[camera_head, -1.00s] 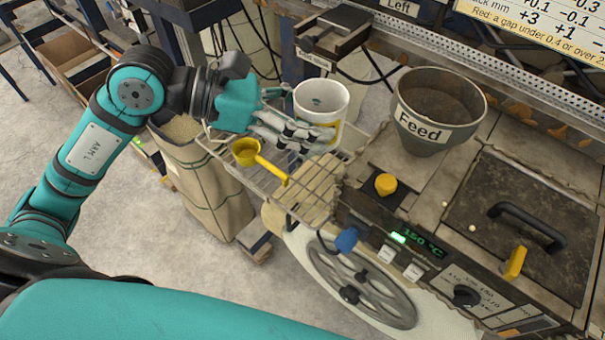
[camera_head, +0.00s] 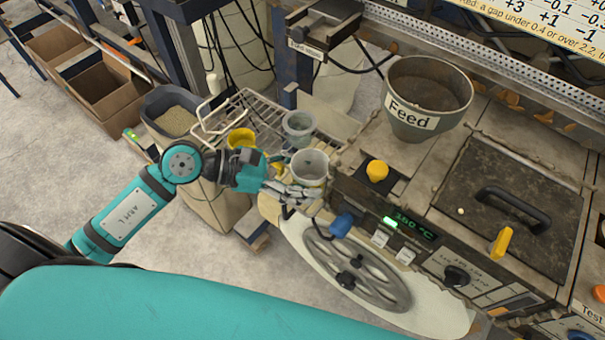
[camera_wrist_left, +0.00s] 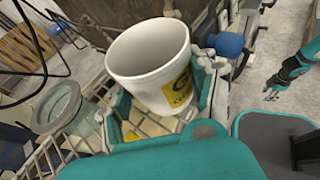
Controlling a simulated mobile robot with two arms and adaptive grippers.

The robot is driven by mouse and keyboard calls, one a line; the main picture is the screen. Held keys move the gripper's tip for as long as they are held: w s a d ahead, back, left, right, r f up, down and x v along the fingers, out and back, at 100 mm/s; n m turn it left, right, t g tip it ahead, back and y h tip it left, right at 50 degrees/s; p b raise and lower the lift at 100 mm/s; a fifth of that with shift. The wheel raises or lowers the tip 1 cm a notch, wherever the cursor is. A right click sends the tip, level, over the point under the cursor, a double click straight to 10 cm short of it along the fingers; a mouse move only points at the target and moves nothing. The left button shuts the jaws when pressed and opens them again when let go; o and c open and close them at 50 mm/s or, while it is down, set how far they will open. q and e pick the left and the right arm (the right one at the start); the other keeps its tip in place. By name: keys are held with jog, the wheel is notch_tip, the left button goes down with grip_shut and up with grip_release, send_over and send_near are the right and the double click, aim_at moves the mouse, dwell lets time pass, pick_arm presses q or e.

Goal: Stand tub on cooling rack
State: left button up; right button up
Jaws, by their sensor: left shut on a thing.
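The tub (camera_head: 310,168) is white with a yellow label. It looks close to upright. It also fills the middle of the left wrist view (camera_wrist_left: 148,62). My left gripper (camera_head: 293,188) is shut on its sides, with fingers (camera_wrist_left: 202,85) against the wall. The cooling rack (camera_head: 258,104) is a wire grid left of the machine. The tub is at the rack's near end, with grid (camera_wrist_left: 150,125) showing below it; I cannot tell whether it touches. In the left wrist view, my right gripper (camera_wrist_left: 272,92) is small at the right; its jaws are unclear.
A clear glass jar (camera_head: 298,124) and a yellow scoop (camera_head: 240,138) are on the rack beside the tub. The machine with the Feed hopper (camera_head: 428,95) stands right. A blue knob (camera_head: 342,224) and handwheel (camera_head: 358,272) are close in front. A granule-filled bin (camera_head: 175,118) stands left.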

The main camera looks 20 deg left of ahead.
pick_arm(q)
jog(key=shift+f, duration=0.2)
jog(key=shift+f, duration=0.25)
jog(key=o, duration=1.2)
jog(key=shift+r, duration=0.1)
jog(key=shift+r, duration=0.1)
